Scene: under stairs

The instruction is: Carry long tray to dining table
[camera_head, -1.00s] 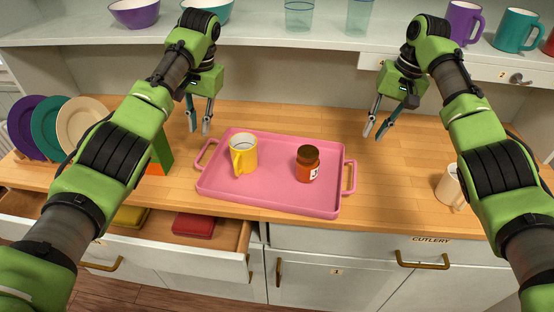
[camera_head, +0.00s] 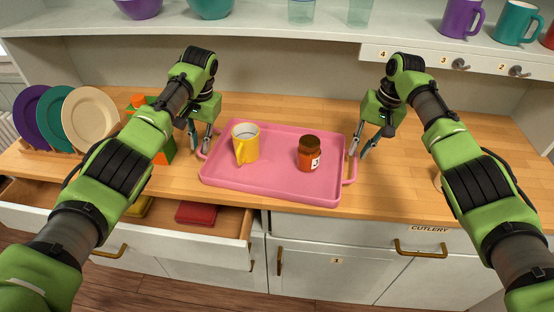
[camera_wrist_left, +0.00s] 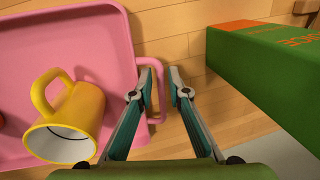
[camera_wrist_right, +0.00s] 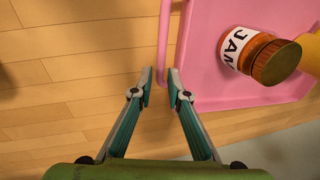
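The pink tray (camera_head: 270,186) lies on the wooden counter, with a yellow mug (camera_head: 246,143) and a jam jar (camera_head: 308,154) upright on it. My left gripper (camera_head: 201,152) is at the tray's left handle. In the left wrist view my left gripper (camera_wrist_left: 160,88) is open, its fingertips on either side of the handle bar (camera_wrist_left: 156,105). My right gripper (camera_head: 357,155) is at the right handle (camera_head: 351,169). In the right wrist view my right gripper (camera_wrist_right: 160,85) is open, with the handle bar (camera_wrist_right: 163,45) between or just above its fingertips. The dining table is not in view.
A green and orange juice carton (camera_wrist_left: 270,75) stands close beside my left gripper. Plates (camera_head: 90,118) stand in a rack at the left. An open drawer (camera_head: 170,228) juts out below the counter's front left. A shelf (camera_head: 270,36) with bowls and cups runs above.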

